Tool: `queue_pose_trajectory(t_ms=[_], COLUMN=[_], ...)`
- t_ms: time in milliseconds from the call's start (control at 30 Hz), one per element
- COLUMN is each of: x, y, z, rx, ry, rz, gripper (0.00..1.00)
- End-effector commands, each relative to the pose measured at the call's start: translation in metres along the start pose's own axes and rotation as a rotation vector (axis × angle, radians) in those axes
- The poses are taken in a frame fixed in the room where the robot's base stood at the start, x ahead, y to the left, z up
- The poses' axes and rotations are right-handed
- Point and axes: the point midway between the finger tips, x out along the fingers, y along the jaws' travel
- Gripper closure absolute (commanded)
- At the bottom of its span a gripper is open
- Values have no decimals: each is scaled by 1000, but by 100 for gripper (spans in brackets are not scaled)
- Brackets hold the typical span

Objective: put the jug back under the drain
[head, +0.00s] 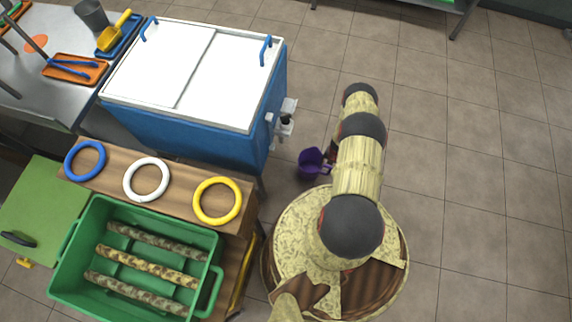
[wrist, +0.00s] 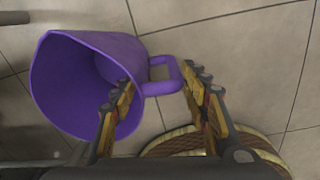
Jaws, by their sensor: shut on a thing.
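The purple jug (head: 311,163) is below and a little right of the drain tap (head: 284,124) in the head view, apart from it in the picture. The tap sticks out from the right side of the blue chest. My gripper (wrist: 163,86) is shut on the jug's handle, with one finger on each side of it in the wrist view. The jug (wrist: 90,75) shows there with its wide mouth turned to the left. In the head view my arm mostly hides the gripper. I cannot tell the jug's exact height above the floor.
The blue chest with a white lid (head: 190,75) stands left of the jug. A wooden bench (head: 110,182) with blue, white and yellow rings and a green crate (head: 212,238) holding cane pieces are at lower left. Tiled floor (head: 470,160) is clear on the right.

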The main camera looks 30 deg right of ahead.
Motion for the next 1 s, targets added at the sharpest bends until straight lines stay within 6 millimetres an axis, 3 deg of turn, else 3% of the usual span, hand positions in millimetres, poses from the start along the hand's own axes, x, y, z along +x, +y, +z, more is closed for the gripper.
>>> queue_pose_trajectory(t_ms=[500,933,1000], x=[10,12,24], y=[120,168,166], z=[-24,-34,-36], rx=[-7,-7,-2], ry=[-1,-1,2], rz=[1,1,-1], gripper=[100,100,100])
